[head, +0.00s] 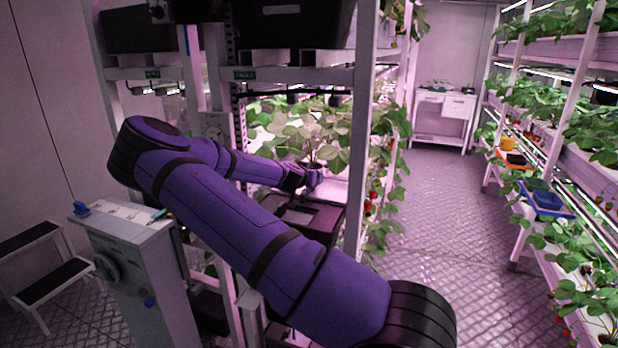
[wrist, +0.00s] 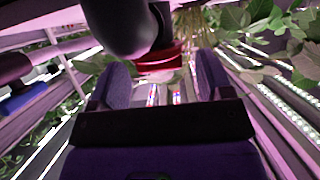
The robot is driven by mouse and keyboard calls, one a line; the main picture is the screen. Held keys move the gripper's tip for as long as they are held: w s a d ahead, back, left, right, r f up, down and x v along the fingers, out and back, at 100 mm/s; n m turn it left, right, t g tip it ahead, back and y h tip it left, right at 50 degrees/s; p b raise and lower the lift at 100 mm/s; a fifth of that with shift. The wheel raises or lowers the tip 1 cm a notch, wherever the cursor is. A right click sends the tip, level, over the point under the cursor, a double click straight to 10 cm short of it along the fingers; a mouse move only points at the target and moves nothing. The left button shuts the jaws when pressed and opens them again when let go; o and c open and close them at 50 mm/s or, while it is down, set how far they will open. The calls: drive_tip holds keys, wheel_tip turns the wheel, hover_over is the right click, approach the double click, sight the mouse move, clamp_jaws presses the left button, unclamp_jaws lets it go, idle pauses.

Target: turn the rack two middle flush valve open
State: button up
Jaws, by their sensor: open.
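In the wrist view the two purple fingers of my gripper (wrist: 163,88) stand apart with nothing between them. Just beyond the fingertips is a red part (wrist: 160,60), likely the flush valve's handle, at the end of a thick dark cylinder (wrist: 125,25). The red part lies ahead of the gap between the fingers; I cannot tell whether a finger touches it. Which way the valve is turned cannot be read. In the head view my gripper (head: 318,177) reaches into the rack among the leaves, and the valve cannot be made out there.
A blue part (wrist: 22,98) on a dark pipe shows at the left in the wrist view. Strawberry leaves (head: 320,135) hang close around my gripper. A white rack post (head: 362,130) stands just right of it. The aisle floor (head: 450,200) is clear.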

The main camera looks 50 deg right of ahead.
drive_tip(key=shift+d, duration=0.15)
drive_tip(key=c, duration=0.9)
drive_tip(key=shift+o, duration=0.2)
drive_tip(key=shift+n+t, duration=0.3)
drive_tip(key=shift+s+d+n+t+y, duration=0.15)
drive_tip(key=shift+n+t+y, duration=0.75)
drive_tip(key=shift+n+t, duration=0.15)
drive_tip(key=shift+n+t+y, duration=1)
drive_tip(key=shift+n+t, duration=0.35)
drive_tip(key=shift+n, duration=0.1)
drive_tip(key=shift+n+y, duration=0.3)
